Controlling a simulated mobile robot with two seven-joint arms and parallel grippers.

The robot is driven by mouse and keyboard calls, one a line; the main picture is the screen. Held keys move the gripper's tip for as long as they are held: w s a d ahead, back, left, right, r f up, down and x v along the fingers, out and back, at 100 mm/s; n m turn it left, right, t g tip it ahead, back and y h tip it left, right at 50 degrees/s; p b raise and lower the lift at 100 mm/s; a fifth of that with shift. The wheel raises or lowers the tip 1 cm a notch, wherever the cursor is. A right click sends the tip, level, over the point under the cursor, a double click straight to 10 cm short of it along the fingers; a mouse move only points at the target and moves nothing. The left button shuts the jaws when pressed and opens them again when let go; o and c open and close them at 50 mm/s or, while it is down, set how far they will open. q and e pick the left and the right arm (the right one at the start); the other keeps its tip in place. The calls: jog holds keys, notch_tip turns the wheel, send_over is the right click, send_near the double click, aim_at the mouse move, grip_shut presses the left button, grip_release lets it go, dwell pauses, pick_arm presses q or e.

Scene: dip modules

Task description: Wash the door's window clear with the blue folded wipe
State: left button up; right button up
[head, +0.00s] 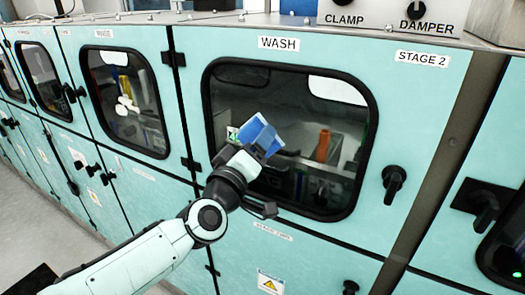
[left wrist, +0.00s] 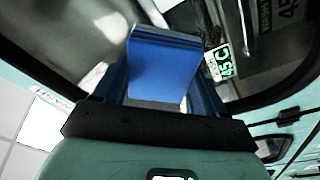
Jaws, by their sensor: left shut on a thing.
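The blue folded wipe (head: 260,136) is in my left gripper (head: 258,150), in front of the window (head: 225,95) of the door labelled WASH. The gripper is shut on the wipe, which also shows in the left wrist view (left wrist: 163,65) between the fingers (left wrist: 163,90). I cannot tell whether the wipe touches the glass. The window is dark with a black rounded frame, and a bright patch shows at its upper right. Shapes behind the glass are visible, among them an orange one. My arm hides the window's lower left. My right gripper is not in view.
The WASH door (head: 420,95) has a black handle (head: 394,182) right of the window. More teal doors with windows (head: 125,100) run to the left. A ledge with a CLAMP and DAMPER panel (head: 390,16) is above. Grey floor (head: 35,210) lies at lower left.

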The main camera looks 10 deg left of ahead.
aim_at(241, 139)
pick_arm(q)
jog(key=shift+w+a+f+b, duration=0.1)
jog(key=shift+w+a+b, duration=0.15)
jog(key=shift+a+b, duration=0.3)
jog(key=shift+w+a+f+b, duration=0.1)
jog(key=shift+w+a+b, duration=0.15)
jog(key=shift+a, duration=0.45)
jog(key=shift+w+a+r+b, duration=0.15)
jog(key=shift+a+b, duration=0.25)
jog(key=shift+a, duration=0.1)
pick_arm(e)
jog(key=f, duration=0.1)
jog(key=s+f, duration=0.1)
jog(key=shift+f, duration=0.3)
pick_arm(q)
jog(key=b+v, duration=0.2)
jog(key=v, duration=0.4)
jog(key=shift+a+r, duration=0.3)
jog(key=shift+r, duration=0.05)
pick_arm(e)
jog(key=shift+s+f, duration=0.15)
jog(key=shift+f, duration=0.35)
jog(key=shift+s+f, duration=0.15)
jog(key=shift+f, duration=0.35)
pick_arm(q)
jog(key=shift+b+v, duration=0.45)
jog(key=shift+v, duration=0.95)
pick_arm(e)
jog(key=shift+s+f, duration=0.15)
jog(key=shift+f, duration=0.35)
